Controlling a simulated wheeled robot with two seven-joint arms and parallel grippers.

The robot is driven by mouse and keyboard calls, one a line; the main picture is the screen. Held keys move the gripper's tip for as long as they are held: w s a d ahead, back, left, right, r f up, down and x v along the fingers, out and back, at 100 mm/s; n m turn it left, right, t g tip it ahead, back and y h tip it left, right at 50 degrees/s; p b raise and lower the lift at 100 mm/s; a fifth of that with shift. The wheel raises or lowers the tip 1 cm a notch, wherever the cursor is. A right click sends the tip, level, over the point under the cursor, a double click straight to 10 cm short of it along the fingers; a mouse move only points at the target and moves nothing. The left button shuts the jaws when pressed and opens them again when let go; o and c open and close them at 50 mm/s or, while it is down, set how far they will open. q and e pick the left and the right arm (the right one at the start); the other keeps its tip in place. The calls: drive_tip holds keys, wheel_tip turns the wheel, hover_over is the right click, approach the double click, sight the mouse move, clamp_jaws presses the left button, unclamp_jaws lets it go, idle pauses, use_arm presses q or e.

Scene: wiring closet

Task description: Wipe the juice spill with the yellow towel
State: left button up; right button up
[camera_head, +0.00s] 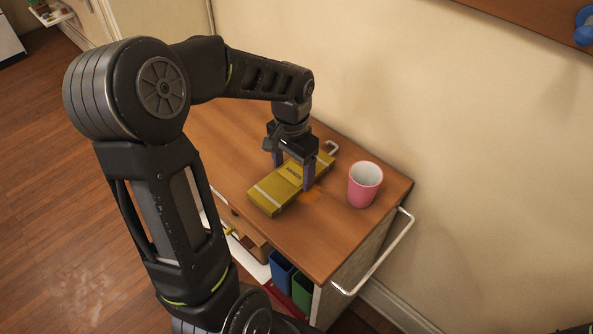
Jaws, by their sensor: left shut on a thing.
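The yellow towel (273,194), folded into a long flat shape with pale bands near its ends, lies on the wooden cart top. My left gripper (292,177) points down over its middle and is shut on it. The orange juice spill (312,195) shows on the wood along the towel's right side; the towel may hide part of it. My right gripper is not in view.
A pink cup (364,184) stands upright right of the spill. The cart top (330,235) is bare toward its front edge. A white handle (377,258) sticks out from its right end. The wall (420,120) stands close behind.

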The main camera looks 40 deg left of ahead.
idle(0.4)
use_arm(q)
drive_tip(key=shift+s+d, duration=0.2)
drive_tip(key=shift+d, duration=1.95)
drive_tip(key=shift+a, duration=0.15)
drive_tip(key=shift+w+a+f, duration=0.1)
drive_tip(key=shift+w+a, duration=0.05)
drive_tip(key=shift+a, duration=1.9)
